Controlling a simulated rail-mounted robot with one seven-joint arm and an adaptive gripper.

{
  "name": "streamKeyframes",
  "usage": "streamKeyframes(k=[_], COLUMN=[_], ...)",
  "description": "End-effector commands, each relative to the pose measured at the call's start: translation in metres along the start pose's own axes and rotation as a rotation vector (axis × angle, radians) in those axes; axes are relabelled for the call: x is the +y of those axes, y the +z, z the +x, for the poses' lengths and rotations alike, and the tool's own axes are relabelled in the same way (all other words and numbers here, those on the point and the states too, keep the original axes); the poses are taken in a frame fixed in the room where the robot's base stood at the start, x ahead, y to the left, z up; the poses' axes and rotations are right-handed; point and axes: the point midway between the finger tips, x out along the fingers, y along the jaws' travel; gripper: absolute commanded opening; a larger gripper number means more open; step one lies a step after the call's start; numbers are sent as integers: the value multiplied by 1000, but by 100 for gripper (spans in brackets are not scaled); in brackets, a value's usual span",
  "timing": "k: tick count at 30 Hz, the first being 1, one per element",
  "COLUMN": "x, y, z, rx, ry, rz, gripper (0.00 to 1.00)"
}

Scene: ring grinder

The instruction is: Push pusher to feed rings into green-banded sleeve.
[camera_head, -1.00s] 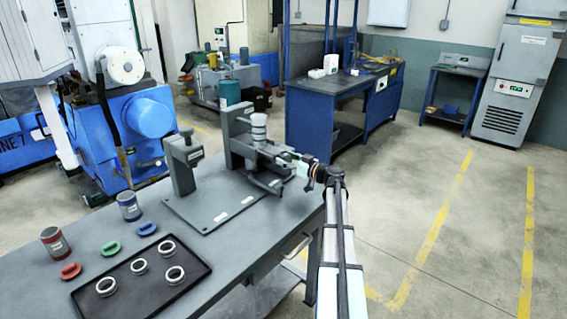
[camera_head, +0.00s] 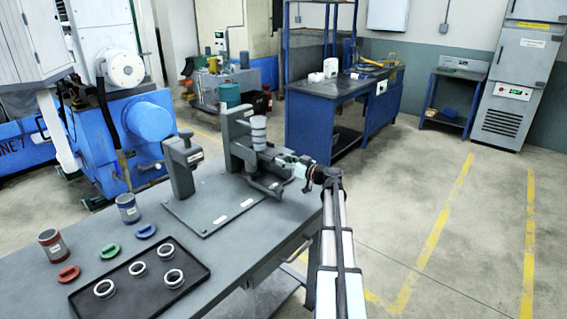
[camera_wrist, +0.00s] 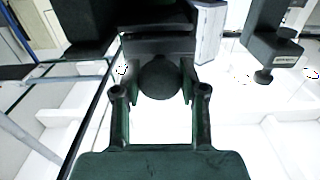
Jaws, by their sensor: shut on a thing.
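The ring fixture stands on the bench with a grey cylindrical sleeve (camera_head: 258,131) upright in it. I cannot make out a green band on this sleeve. The sleeve's pale side also appears in the wrist view (camera_wrist: 208,32). My gripper (camera_head: 293,170) is at the right end of the fixture, low beside the sleeve. In the wrist view my gripper (camera_wrist: 160,88) has its fingers on both sides of the pusher's dark round knob (camera_wrist: 158,78) and is shut on it. The pusher's far end and any rings inside the fixture are hidden.
A black tray (camera_head: 195,289) holds several loose metal rings. A red-banded sleeve (camera_head: 53,244), a blue-banded sleeve (camera_head: 128,208) and red, green and blue caps stand nearby. A grey post (camera_head: 181,165) rises left of the fixture. Floor to the right is clear.

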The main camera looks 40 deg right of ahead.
Motion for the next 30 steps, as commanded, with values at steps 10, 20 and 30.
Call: streamKeyframes(k=[10, 20, 30], x=[0, 1, 1], y=[1, 1, 1], z=[18, 33, 48], rx=[2, 2, 1], ry=[-1, 0, -1], rz=[0, 0, 0], gripper=[7, 7, 7])
